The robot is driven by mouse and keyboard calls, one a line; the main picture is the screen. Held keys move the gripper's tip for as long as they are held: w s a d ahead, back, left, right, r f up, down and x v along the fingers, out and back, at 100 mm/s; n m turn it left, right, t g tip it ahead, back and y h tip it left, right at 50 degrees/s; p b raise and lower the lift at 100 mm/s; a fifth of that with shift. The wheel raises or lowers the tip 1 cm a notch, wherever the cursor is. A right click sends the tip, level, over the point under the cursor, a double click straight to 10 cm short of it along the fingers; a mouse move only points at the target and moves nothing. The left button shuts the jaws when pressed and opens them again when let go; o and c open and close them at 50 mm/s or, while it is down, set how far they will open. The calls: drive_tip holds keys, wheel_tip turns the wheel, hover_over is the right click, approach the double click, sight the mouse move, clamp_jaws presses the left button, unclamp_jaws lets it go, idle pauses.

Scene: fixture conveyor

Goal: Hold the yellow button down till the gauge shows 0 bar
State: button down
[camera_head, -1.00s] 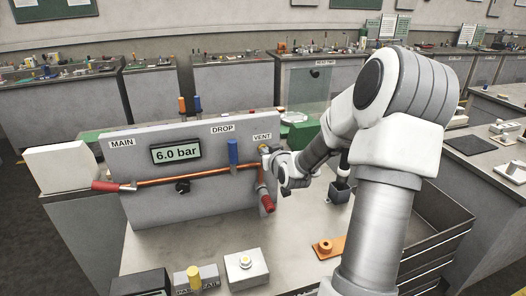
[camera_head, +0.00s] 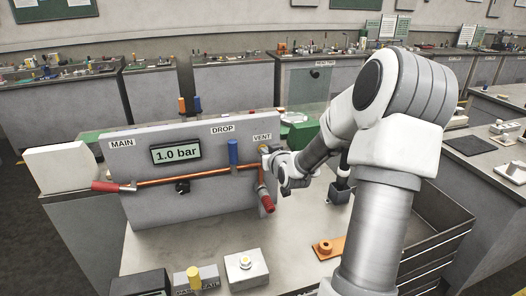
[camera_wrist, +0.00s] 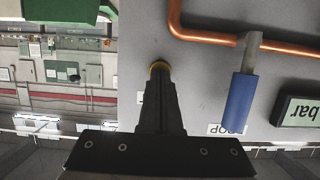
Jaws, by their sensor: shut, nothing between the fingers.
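The gauge (camera_head: 176,153) on the upright grey panel (camera_head: 150,210) reads 1.0 bar. It also shows in part, upside down, in the wrist view (camera_wrist: 298,112). The yellow button (camera_wrist: 160,66) sits on the panel beside the VENT label (camera_head: 262,136); only its rim shows past my fingers. My gripper (camera_wrist: 159,80) is shut and empty, with its fingertips against the button face as far as the wrist view shows. In the head view my wrist hides most of the button.
A copper pipe (camera_head: 205,173) crosses the panel, with a blue handle (camera_head: 233,152) near the button and red handles at the left (camera_head: 105,187) and lower right (camera_head: 267,204).

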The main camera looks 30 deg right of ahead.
idle(0.5)
drive_tip(key=s, duration=0.2)
drive_tip(key=s+a, duration=0.1)
drive_tip(key=s, duration=0.2)
drive_tip(key=shift+s+a, duration=0.25)
drive_tip(key=shift+s, duration=0.15)
idle(0.4)
